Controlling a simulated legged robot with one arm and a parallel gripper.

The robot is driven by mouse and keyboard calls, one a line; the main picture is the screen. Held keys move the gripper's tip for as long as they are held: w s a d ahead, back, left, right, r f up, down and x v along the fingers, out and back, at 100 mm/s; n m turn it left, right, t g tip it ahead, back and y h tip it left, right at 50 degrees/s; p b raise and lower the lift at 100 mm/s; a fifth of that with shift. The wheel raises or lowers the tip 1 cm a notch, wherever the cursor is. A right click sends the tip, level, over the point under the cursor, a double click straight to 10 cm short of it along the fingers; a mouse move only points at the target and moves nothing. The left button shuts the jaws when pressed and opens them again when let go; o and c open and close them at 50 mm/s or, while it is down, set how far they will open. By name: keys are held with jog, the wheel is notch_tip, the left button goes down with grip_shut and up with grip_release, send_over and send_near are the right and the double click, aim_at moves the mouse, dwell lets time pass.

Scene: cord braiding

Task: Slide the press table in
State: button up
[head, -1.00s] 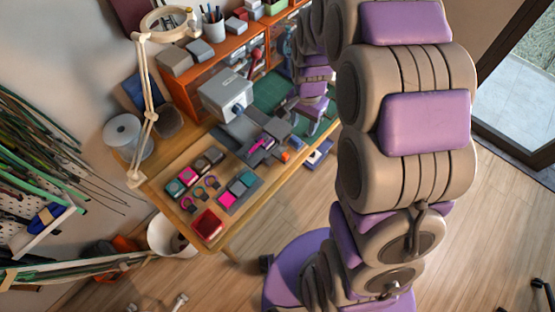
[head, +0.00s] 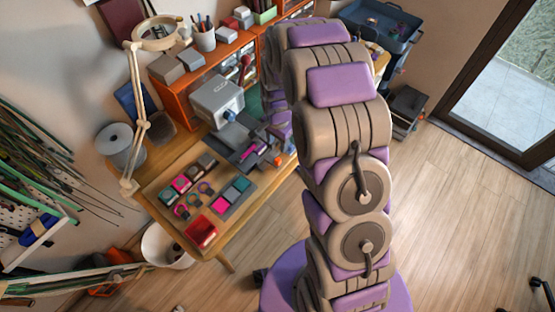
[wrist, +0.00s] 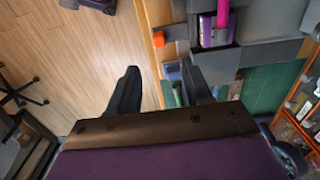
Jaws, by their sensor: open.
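The grey press (head: 218,100) stands on the wooden bench in the head view. Its dark grey press table (head: 222,136) extends in front of it and bears a purple block with a magenta piece. In the wrist view the press table (wrist: 201,62) is at the top, with the purple block (wrist: 207,30) and the magenta piece (wrist: 223,14) on it. An orange knob (wrist: 158,40) sticks out at its left side. My gripper (wrist: 160,80) is open and empty, its dark fingers apart below the knob. In the head view my arm hides the gripper.
Colour samples and a red tray (head: 201,231) lie on the bench's near part. A lamp (head: 139,125) and a spool (head: 121,145) stand on the left. An orange shelf (head: 185,98) backs the bench.

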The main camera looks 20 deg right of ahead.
aim_at(278, 159)
notch_tip(278, 159, down, 12)
jog(key=shift+r+b, duration=0.2)
jog(key=shift+b, duration=0.6)
jog(key=shift+c, duration=0.2)
grip_shut()
